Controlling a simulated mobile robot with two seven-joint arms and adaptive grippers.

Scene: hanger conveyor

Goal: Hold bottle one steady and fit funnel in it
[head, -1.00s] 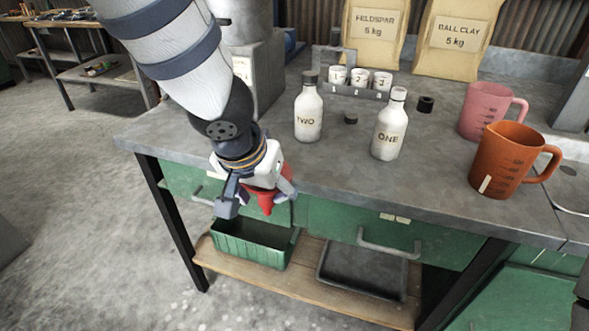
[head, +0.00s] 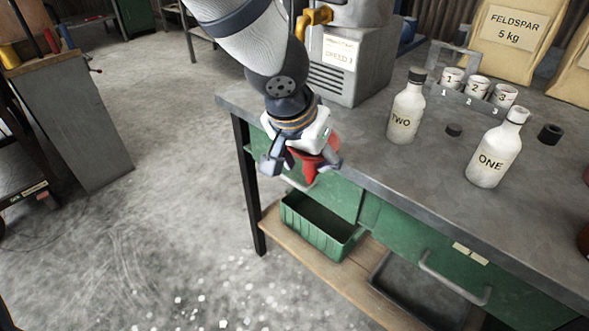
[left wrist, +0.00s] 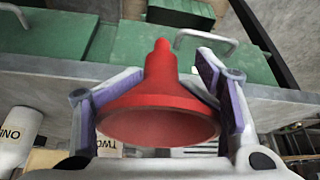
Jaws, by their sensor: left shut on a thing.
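A red funnel (left wrist: 160,98) is held between the purple-padded fingers of my left gripper (left wrist: 170,92). In the head view, my left gripper (head: 302,160) is shut on the funnel (head: 315,163) in front of the bench's front edge, spout pointing down. Bottle one (head: 495,150) is a white bottle marked ONE, standing upright and uncapped on the bench, well to the right of the gripper. Part of it shows at the lower left in the left wrist view (left wrist: 18,135). My right gripper is in neither view now.
Bottle TWO (head: 406,112), with a black cap, stands between the gripper and bottle one. Two black caps (head: 454,130) lie near the bottles. A holder with numbered cups (head: 478,87) stands behind. A green bin (head: 318,228) sits on the shelf below.

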